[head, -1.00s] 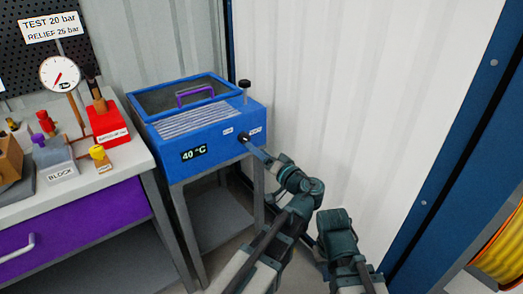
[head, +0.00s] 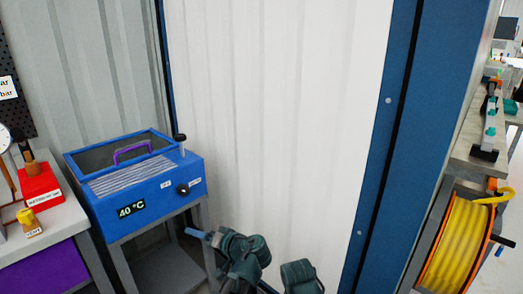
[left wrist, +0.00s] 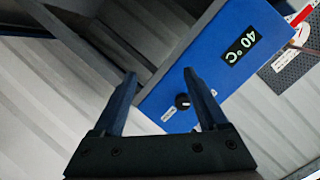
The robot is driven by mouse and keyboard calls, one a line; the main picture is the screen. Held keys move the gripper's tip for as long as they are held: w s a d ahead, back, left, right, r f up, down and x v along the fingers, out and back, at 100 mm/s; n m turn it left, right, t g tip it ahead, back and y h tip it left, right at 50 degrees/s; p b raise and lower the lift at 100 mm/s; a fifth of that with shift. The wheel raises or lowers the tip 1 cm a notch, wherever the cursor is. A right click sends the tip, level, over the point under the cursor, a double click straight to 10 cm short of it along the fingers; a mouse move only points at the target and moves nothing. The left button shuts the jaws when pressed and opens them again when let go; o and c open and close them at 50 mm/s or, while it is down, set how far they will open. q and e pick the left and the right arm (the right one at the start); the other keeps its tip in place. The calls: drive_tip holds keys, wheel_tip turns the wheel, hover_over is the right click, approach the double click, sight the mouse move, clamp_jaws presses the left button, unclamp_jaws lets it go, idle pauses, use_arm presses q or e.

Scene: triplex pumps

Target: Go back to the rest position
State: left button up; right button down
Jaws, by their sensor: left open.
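My left gripper (head: 196,234) is low in the head view, in front of and below the right end of the blue heated box. It also shows in the left wrist view (left wrist: 160,76), with its two dark fingers wide apart and nothing between them that they hold. The blue box (head: 150,203) reads 40 °C and has a black knob (head: 183,190) on its front. In the left wrist view the knob (left wrist: 182,101) appears between the fingers, beyond them and apart from them. My right gripper does not show clearly in either view.
The blue box stands on a grey frame stand (head: 206,245). At left is a workbench with a purple drawer (head: 45,272), a red block (head: 40,187) and a yellow part (head: 29,221). A blue post (head: 385,150) and a yellow hose reel (head: 455,240) are at right.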

use_arm(q)
drive_tip(key=s+d+f+m+g+h, duration=0.1)
drive_tip(key=s+d+f+g+h, duration=0.15)
drive_tip(key=s+f+h, duration=0.35)
drive_tip(key=s+d+f+g+h, duration=0.1)
drive_tip(key=s+f+g+h, duration=0.2)
drive_tip(key=f, duration=0.5)
drive_tip(key=s+d+f+m+g+h, duration=0.15)
drive_tip(key=s+d+m, duration=0.5)
drive_tip(key=d, duration=0.75)
wheel_tip(320, 180, up, 30)
drive_tip(key=s+n+p, duration=0.1)
drive_tip(key=s+p, duration=0.1)
drive_tip(key=p, duration=2.8)
drive_tip(key=shift+d+r+g+h, duration=0.15)
drive_tip(key=shift+d+g+h, duration=0.15)
drive_tip(key=shift+h, duration=0.05)
drive_tip(key=shift+n, duration=0.25)
drive_tip(key=shift+c, duration=0.3)
